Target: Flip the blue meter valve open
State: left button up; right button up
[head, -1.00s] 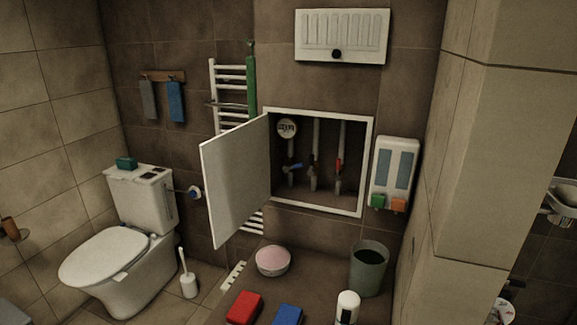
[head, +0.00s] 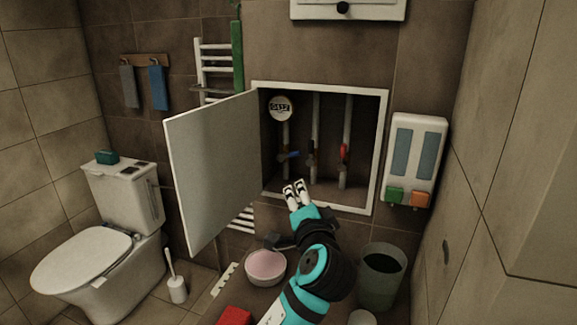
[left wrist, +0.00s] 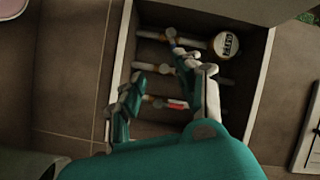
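The blue valve handle (head: 289,156) sits on the left pipe, under the round white meter (head: 281,108), inside the open wall cabinet (head: 378,150). It points sideways across the pipe. In the left wrist view a bit of blue (left wrist: 172,39) shows beyond a fingertip, near the meter (left wrist: 226,44). My left gripper (head: 297,187) is in front of the cabinet's lower edge, below the blue handle and apart from it. In the left wrist view its two fingers (left wrist: 168,84) are spread, with nothing held between them. My right gripper is in neither view.
The cabinet door (head: 215,170) stands open on the left, close to my left arm. Two more pipes stand right of the blue valve; the right one has a red valve (head: 345,152). A dispenser (head: 416,160), a bin (head: 381,277) and a pink bowl (head: 266,267) are nearby.

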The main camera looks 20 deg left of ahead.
pick_arm(q)
jog(key=w+r, duration=0.2)
jog(key=p, duration=0.2)
send_near(290, 156)
jog(key=shift+t+y, duration=0.3)
jog(key=x, duration=0.8)
jog(key=shift+w+d+f+p, duration=0.1)
jog(key=shift+f+p, duration=0.25)
jog(key=shift+p, duration=0.05)
jog(key=shift+w+a, duration=0.3)
jog(key=shift+w, duration=0.25)
jog(key=shift+c, duration=0.4)
jog(key=shift+f, duration=0.15)
grip_shut()
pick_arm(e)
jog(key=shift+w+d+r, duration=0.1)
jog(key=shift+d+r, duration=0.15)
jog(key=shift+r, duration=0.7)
